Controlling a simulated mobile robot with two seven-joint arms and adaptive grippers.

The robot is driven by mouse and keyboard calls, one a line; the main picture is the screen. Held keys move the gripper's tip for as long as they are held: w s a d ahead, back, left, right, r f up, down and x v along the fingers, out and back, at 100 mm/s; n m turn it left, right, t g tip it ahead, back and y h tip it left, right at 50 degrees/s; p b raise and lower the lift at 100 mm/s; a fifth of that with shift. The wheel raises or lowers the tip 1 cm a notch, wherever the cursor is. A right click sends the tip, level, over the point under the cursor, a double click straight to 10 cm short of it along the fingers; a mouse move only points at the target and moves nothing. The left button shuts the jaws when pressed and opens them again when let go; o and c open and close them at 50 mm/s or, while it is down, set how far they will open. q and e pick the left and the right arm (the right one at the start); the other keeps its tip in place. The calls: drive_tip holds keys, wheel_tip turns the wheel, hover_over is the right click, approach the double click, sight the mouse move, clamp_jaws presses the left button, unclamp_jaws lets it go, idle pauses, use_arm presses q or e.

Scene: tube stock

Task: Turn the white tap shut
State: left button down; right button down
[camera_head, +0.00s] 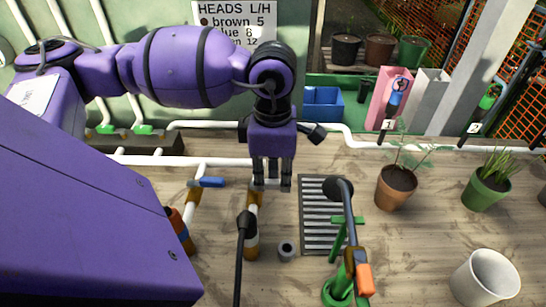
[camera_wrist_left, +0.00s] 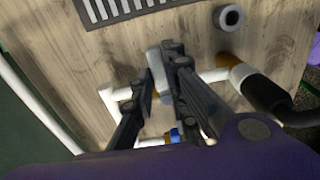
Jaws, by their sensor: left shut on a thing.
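The white tap (camera_wrist_left: 155,60) shows in the left wrist view as a pale grey-white lever between my finger pads. It sits on the white pipework above the bench. My left gripper (camera_head: 272,187) points down at it from above and is shut on its lever. The fingers also show in the left wrist view (camera_wrist_left: 163,95). In the head view the fingers hide most of the lever, and I cannot tell how far it is turned. A brass-coloured fitting (camera_head: 252,240) stands on the near side. My right gripper is not in view.
A blue tap (camera_head: 207,182) is close on the left. A black hose (camera_head: 241,250) and a small grey ring (camera_head: 287,250) are in front.

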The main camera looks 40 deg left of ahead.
sight(273, 182)
use_arm(q)
drive_tip(key=c, duration=1.7)
unclamp_jaws()
wheel_tip(273, 182, up, 12)
drive_tip(key=shift+r, duration=0.1)
